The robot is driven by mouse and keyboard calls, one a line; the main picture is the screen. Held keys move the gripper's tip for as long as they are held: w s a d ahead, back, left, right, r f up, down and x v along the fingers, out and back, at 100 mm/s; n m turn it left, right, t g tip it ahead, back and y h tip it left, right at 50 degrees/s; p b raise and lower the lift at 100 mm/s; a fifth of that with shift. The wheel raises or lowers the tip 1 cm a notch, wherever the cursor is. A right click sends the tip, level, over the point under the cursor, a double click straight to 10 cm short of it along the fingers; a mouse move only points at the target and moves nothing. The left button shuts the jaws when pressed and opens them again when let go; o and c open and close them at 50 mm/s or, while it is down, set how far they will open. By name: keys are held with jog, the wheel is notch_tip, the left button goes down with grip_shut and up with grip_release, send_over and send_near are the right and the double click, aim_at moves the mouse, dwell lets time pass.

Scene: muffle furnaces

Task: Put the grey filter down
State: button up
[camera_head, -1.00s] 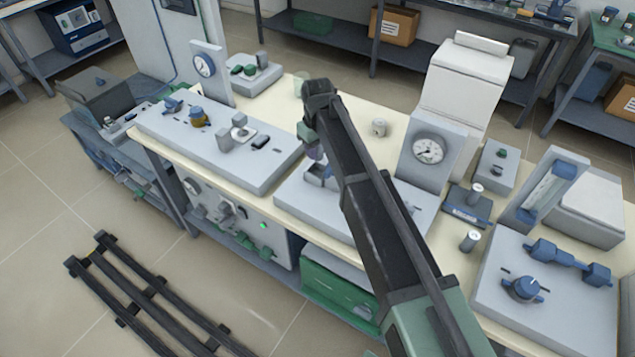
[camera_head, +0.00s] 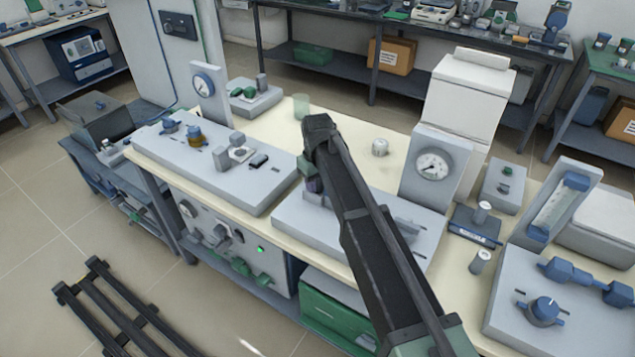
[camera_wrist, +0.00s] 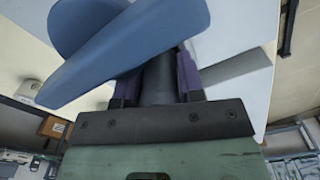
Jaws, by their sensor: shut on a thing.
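In the wrist view, my gripper (camera_wrist: 158,88) has its two purple fingers closed on a dark grey cylinder, the grey filter (camera_wrist: 158,75). A large blue lever-like part (camera_wrist: 130,50) lies very close to the camera and covers the filter's far end and part of the left finger. In the head view, my gripper (camera_head: 314,186) is mostly hidden behind my dark arm, low over the middle grey panel (camera_head: 290,215). The filter cannot be made out there. I cannot tell whether it touches the panel.
A dial gauge housing (camera_head: 432,165) stands right of my arm, with a small pale cylinder (camera_head: 380,147) behind. A glass beaker (camera_head: 301,107) stands at the back. A left panel (camera_head: 215,165) carries knobs and blocks. Another small grey cylinder (camera_head: 480,262) stands at the right. Bare cream worktop shows behind my arm.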

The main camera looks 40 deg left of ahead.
jog(key=shift+s+d+f, duration=0.25)
jog(key=shift+f, duration=0.05)
jog(key=o, duration=0.8)
jog(key=shift+s+d, duration=0.1)
jog(key=shift+d, duration=0.05)
jog(key=shift+o, duration=0.7)
jog(key=r+p, duration=0.8)
jog(key=p, duration=0.1)
jog(key=r+p, duration=0.4)
jog(key=r, duration=0.1)
jog(key=shift+w+a, duration=0.3)
jog(key=shift+a, duration=0.1)
jog(key=shift+f, duration=0.1)
